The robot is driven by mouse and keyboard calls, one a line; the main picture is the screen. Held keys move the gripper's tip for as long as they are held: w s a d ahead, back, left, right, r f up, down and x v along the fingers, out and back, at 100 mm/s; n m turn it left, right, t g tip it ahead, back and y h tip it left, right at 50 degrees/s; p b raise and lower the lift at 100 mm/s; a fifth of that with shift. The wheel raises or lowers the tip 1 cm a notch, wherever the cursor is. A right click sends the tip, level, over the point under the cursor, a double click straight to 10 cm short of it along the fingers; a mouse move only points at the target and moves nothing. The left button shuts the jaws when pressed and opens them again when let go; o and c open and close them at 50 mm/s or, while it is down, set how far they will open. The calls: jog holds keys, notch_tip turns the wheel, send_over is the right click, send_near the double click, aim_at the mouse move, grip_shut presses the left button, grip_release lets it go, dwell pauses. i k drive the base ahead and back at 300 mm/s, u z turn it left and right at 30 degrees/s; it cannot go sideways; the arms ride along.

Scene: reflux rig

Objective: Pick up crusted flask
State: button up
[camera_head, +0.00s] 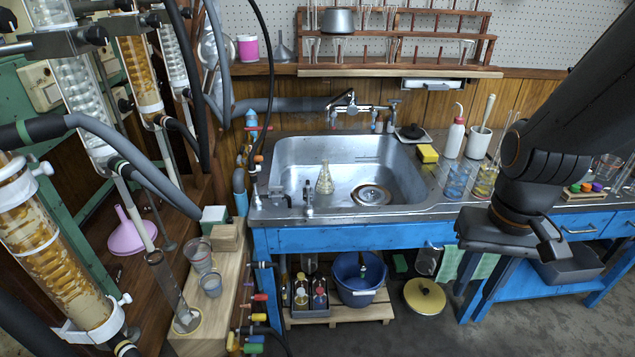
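A small conical glass flask (324,180) with a pale, cloudy yellowish look stands upright in the steel sink (290,160), left of the drain. It is the only flask I see in the sink; any crust is too small to make out. My gripper (535,246) hangs in front of the counter at the right, well to the right of the flask and apart from it. It is seen from above and behind, so I cannot tell whether its fingers are open or shut. I see nothing held in it.
A faucet (350,103) stands behind the sink. A wash bottle (454,135), a yellow sponge (427,153) and beakers (457,181) crowd the counter to its right. Glass columns and hoses fill the left. A blue bucket (358,285) sits below the sink.

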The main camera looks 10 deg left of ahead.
aim_at(324, 184)
jog(key=u, duration=0.4)
jog(key=i, duration=1.3)
jog(key=u, duration=0.05)
